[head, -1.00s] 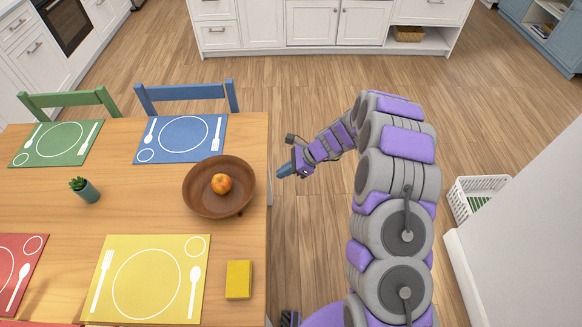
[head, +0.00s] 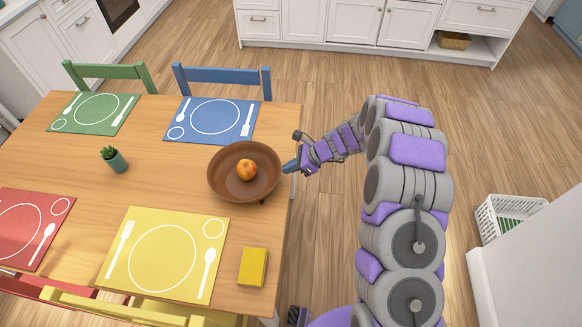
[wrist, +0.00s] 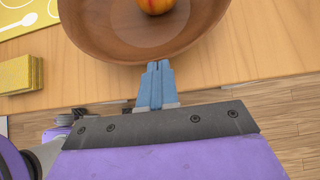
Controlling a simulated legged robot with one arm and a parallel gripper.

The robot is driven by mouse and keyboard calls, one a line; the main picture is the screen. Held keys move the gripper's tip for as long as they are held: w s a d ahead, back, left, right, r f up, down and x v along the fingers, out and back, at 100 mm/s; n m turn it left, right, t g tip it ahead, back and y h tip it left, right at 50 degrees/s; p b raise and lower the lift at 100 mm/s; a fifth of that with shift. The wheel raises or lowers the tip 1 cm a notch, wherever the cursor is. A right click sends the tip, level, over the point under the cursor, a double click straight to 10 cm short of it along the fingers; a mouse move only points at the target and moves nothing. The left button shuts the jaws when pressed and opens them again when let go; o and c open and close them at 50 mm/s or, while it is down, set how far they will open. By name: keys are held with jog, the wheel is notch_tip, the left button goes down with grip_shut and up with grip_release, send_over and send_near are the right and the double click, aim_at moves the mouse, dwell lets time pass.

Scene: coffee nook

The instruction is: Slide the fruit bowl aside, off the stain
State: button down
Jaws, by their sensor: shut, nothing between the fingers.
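The brown fruit bowl (head: 226,187) stands near the right edge of the wooden table, with one orange-red fruit (head: 246,169) in it. In the wrist view the bowl (wrist: 110,45) fills the top, with the fruit (wrist: 155,4) partly cut off. My gripper (head: 287,167) is shut and empty, its blue fingertips at the bowl's right side. In the wrist view the fingertips (wrist: 158,68) are right at the bowl's near rim; I cannot tell whether they touch. No stain shows; the table under the bowl is hidden.
A yellow sponge-like block (head: 252,267) lies near the table's right edge, beside the yellow placemat (head: 140,270). The blue placemat (head: 190,137) lies behind the bowl. A small potted plant (head: 114,160) stands to the left. The tabletop (head: 165,180) between plant and bowl is clear.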

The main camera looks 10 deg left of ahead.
aim_at(212, 164)
jog(key=s+a+p, duration=0.1)
jog(key=a+p, duration=0.2)
jog(key=a, duration=0.5)
jog(key=s+a+p, duration=0.1)
jog(key=a+p, duration=0.2)
jog(key=a, duration=0.6)
jog(key=s+a+p, duration=0.1)
jog(key=a+p, duration=0.1)
jog(key=a, duration=0.7)
jog(key=shift+a+p, duration=0.25)
jog(key=shift+p, duration=0.15)
jog(key=shift+s+a, duration=0.15)
jog(key=shift+a, duration=0.45)
